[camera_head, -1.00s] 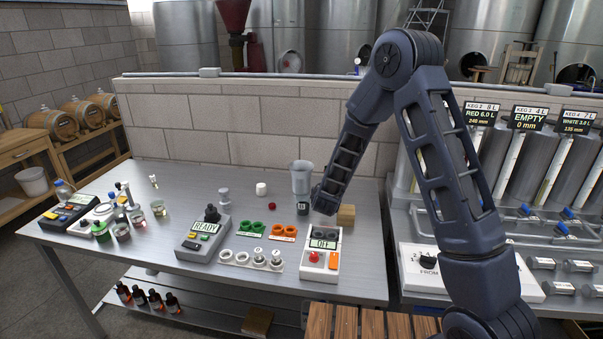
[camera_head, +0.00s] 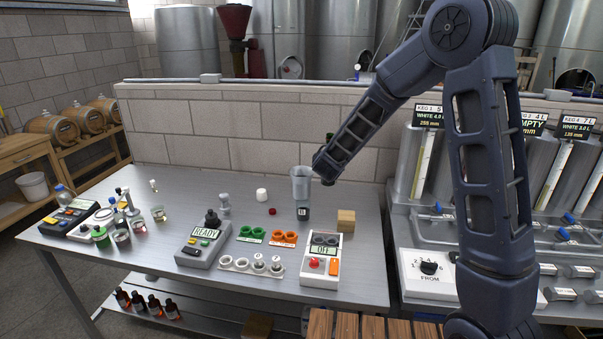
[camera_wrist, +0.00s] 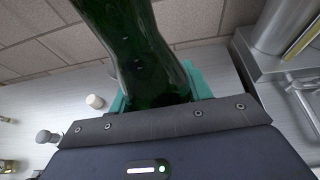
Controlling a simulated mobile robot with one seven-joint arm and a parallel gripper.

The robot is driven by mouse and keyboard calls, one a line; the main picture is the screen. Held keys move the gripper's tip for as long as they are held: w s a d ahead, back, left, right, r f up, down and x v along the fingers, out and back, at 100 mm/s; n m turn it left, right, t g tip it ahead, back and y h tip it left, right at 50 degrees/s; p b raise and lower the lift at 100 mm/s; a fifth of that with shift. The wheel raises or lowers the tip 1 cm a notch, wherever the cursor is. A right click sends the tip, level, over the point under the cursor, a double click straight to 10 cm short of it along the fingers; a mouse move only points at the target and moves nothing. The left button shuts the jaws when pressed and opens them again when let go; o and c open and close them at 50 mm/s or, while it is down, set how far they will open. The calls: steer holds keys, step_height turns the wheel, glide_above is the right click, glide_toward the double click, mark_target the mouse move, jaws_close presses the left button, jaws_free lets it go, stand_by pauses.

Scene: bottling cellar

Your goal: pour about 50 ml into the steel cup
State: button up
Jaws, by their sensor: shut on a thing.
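My gripper (camera_wrist: 155,100) is shut on a dark green glass bottle (camera_wrist: 130,45), whose body rises out of the top of the wrist view. In the head view my gripper (camera_head: 324,168) is at the end of the forearm, above the table and close to the right of a grey cup (camera_head: 301,180). A small dark green part of the bottle (camera_head: 329,136) shows above the wrist there; the rest is hidden. The grey cup looks like the steel cup and has a dark labelled part below it. Its contents, and the bottle's mouth and liquid level, cannot be seen.
A wooden block (camera_head: 346,220) stands right of the cup. A red cap (camera_head: 272,211) and a white cap (camera_head: 262,195) lie left of it. In front are a switch box (camera_head: 321,262) and a READY device (camera_head: 204,241). A brick wall (camera_head: 260,150) stands behind.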

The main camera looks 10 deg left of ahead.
steer(key=w+a+r+m+g+h, duration=0.1)
steer(key=w+a+m+h, duration=0.15)
steer(key=w+a, duration=0.4)
steer(key=w+a+r+m+h, duration=0.1)
steer(key=w+a+m+h, duration=0.2)
steer(key=w, duration=0.7)
steer(key=w+a+r+m+g+h, duration=0.1)
steer(key=w+a+m+h, duration=0.15)
steer(key=w+a, duration=0.45)
steer(key=w+a+f+m+g+h, duration=0.1)
steer(key=a+f+h, duration=0.15)
steer(key=a, duration=0.35)
steer(key=shift+y, duration=0.35)
steer(key=f, duration=1.8)
steer(key=shift+a+f, duration=0.2)
steer(key=shift+f, duration=0.15)
